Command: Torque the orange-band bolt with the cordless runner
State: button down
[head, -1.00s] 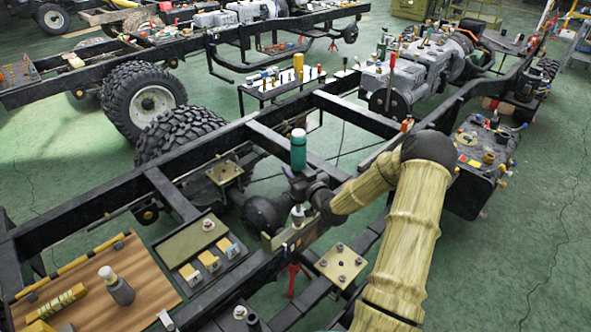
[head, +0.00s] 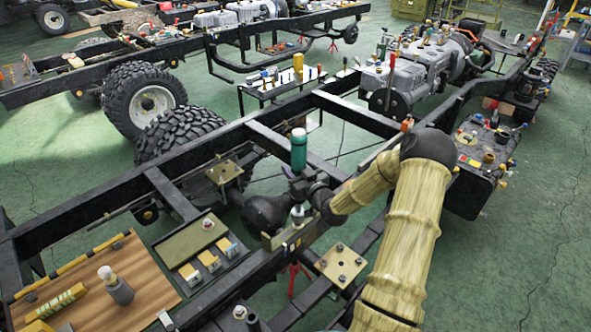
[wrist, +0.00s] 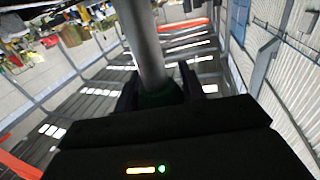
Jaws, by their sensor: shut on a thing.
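The cordless runner (head: 299,152) is an upright green cylinder with a pale top. My gripper (head: 301,184) is shut around it, above the near chassis rail. In the wrist view a grey shaft with a dark green part (wrist: 158,95) stands between my dark fingers. Below my gripper, a silver socket-like end (head: 297,213) points down at a bracket (head: 290,238) on the rail. I cannot tell whether it touches a bolt. No orange band can be made out there; the bolt under the tool is hidden or too small.
A brass plate with several bolts (head: 342,264) lies right of the bracket. A wooden board (head: 150,275) with a grey bottle-like object (head: 116,286) is at lower left, beside a tray (head: 186,243) with yellow blocks. Black chassis rails and cross-members surround my arm.

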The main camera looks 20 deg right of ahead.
jog(key=shift+f+b, duration=1.6)
jog(key=shift+b, duration=0.35)
dwell(2.5)
jog(key=shift+s+f+b, duration=0.1)
jog(key=shift+f+b, duration=0.25)
jog(key=shift+b, duration=0.05)
dwell(1.1)
jog(key=shift+r, duration=0.15)
dwell(1.1)
